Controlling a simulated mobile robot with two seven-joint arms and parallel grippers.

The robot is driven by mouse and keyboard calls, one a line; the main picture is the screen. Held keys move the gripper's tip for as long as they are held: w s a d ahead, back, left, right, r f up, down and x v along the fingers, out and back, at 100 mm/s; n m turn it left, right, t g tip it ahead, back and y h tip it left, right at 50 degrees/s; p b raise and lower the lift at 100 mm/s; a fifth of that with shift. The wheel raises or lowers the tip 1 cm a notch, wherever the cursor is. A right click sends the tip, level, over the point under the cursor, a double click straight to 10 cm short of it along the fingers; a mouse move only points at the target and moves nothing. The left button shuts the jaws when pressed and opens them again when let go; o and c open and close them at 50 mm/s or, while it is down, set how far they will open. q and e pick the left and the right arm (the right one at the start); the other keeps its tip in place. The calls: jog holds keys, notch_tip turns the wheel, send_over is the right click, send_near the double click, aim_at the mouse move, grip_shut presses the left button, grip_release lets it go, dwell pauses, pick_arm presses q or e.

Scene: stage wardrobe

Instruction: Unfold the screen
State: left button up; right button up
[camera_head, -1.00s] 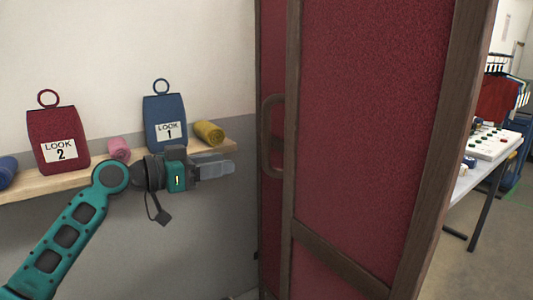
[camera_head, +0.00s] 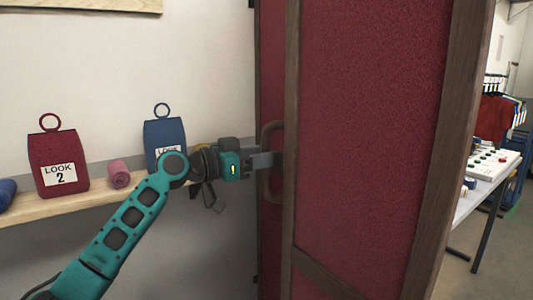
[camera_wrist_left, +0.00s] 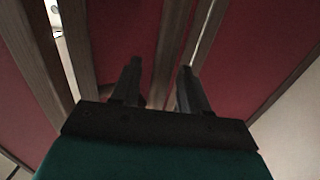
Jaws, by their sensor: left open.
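The folding screen (camera_head: 375,140) has dark red fabric panels in brown wooden frames and stands upright at centre right, its panels at an angle to each other. A brown handle (camera_head: 268,188) is on the frame of its left part. My left gripper (camera_head: 277,160) reaches the handle from the left, its fingers at the handle's level. In the left wrist view its two fingers (camera_wrist_left: 158,88) are apart, pointing at the wooden frame posts, with red fabric (camera_wrist_left: 122,40) on both sides. Whether the fingers touch the handle I cannot tell. My right gripper does not show.
A wooden shelf (camera_head: 75,208) on the left wall holds a red bag (camera_head: 58,162), a blue bag (camera_head: 165,135) and a pink roll (camera_head: 119,173). At right, a table (camera_head: 478,192) carries a control board (camera_head: 497,163), with clothes hanging behind.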

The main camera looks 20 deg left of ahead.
pick_arm(q)
jog(key=shift+w+d, duration=0.25)
jog(key=shift+c, duration=0.3)
grip_shut()
